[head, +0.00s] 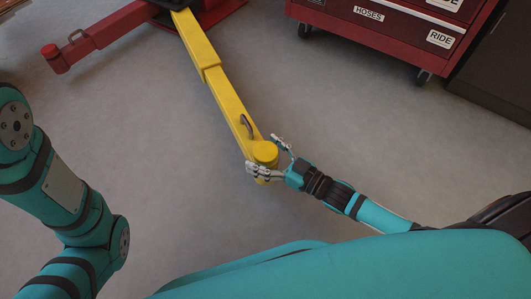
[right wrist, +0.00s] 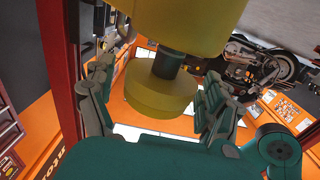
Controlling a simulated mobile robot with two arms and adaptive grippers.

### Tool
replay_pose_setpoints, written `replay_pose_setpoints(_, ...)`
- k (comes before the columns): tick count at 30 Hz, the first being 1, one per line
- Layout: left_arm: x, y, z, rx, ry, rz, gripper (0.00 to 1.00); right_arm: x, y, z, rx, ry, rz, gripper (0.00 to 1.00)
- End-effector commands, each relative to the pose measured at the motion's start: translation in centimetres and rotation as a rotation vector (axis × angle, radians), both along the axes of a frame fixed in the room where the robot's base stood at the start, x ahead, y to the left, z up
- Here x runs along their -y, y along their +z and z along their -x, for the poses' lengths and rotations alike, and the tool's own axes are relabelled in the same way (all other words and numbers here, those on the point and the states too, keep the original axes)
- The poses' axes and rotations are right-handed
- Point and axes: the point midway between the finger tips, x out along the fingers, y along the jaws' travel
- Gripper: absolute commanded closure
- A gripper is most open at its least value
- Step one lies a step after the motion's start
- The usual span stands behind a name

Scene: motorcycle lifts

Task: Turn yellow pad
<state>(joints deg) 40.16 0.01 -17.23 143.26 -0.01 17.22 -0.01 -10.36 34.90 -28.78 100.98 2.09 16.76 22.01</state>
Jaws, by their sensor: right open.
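The yellow pad (head: 265,154) is a round disc at the near end of a yellow lift arm (head: 212,75). My right gripper (head: 268,156) is at the pad, with one finger on each side of it. In the right wrist view the pad (right wrist: 160,92) hangs on a dark stem below the yellow arm end. The open fingers of the right gripper (right wrist: 155,105) stand to its left and right, with visible gaps. My left arm shows at the left of the head view, but its gripper is out of the picture.
A red lift arm (head: 110,28) with a round red pad (head: 50,50) lies at the upper left. A red wheeled tool cabinet (head: 385,35) stands at the upper right, beside a dark cabinet (head: 500,65). Grey floor around the yellow arm is clear.

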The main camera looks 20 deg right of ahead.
Motion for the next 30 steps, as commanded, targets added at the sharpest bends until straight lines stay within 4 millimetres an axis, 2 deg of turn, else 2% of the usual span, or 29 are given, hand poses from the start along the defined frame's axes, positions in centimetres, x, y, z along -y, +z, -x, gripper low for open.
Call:
replay_pose_setpoints(1,0.00,0.01,0.00,0.000,0.000,0.000,0.64,0.00,-0.01,0.02,0.000,0.000,0.000,0.18)
replay_pose_setpoints(12,0.00,0.00,-0.01,0.000,0.000,0.000,0.64,0.03,-0.03,0.04,0.000,0.000,0.000,0.67)
replay_pose_setpoints(13,0.00,0.00,-0.01,0.000,0.000,0.000,0.64,0.03,-0.03,0.04,0.000,0.000,0.000,0.68)
replay_pose_setpoints(23,-0.01,0.16,-0.02,-0.001,0.000,0.000,0.64,0.10,0.01,-0.02,0.002,0.047,0.004,0.69)
replay_pose_setpoints(30,-0.01,0.46,-0.04,-0.001,0.001,0.000,0.64,0.28,0.03,-0.16,0.003,0.188,0.012,0.69)
